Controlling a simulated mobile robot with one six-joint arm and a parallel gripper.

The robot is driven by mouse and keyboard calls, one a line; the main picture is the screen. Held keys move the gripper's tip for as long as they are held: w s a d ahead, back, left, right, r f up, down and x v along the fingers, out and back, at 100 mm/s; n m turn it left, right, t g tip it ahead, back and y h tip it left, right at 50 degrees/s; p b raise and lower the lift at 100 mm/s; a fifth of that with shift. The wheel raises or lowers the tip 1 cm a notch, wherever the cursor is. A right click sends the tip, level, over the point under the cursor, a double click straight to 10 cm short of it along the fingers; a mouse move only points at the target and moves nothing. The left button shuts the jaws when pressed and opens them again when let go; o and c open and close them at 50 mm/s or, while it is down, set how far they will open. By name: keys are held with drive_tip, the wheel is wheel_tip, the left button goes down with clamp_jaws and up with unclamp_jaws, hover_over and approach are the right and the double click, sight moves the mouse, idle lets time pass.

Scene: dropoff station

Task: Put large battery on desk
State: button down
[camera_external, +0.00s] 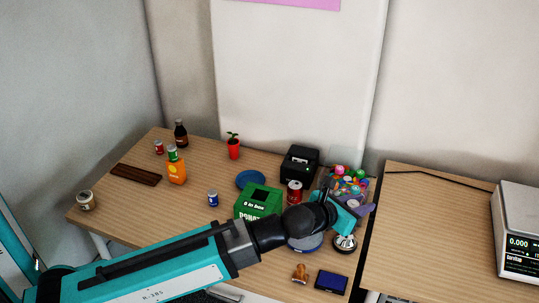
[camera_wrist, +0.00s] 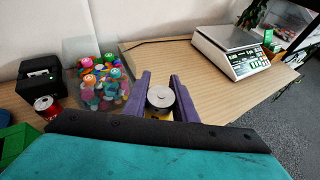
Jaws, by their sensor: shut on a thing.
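My gripper (camera_wrist: 160,82) has its purple fingers closed around the large battery (camera_wrist: 160,98), a cylinder with a silver round top and a yellow part below. The battery cannot be made out there. I cannot tell whether its bottom touches anything.
A bell (camera_external: 345,244), stamp (camera_external: 300,273) and ink pad (camera_external: 331,283) lie in front. The right desk (camera_external: 425,230) has bare wood beside a scale (camera_external: 517,230).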

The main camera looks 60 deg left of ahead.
drive_tip(key=d+b, duration=0.1)
drive_tip(key=d, duration=0.4)
drive_tip(key=shift+m+h, duration=0.3)
drive_tip(key=f, duration=1.5)
drive_tip(key=shift+s+f, duration=0.25)
drive_tip(key=shift+f, duration=0.05)
hover_over(399, 256)
drive_tip(key=shift+s+f, duration=0.4)
drive_tip(key=shift+f, duration=0.25)
drive_tip(key=shift+w, duration=0.1)
drive_tip(key=shift+w, duration=0.45)
drive_tip(key=shift+s+f, duration=0.15)
drive_tip(key=shift+f, duration=1.65)
drive_tip(key=shift+f, duration=0.15)
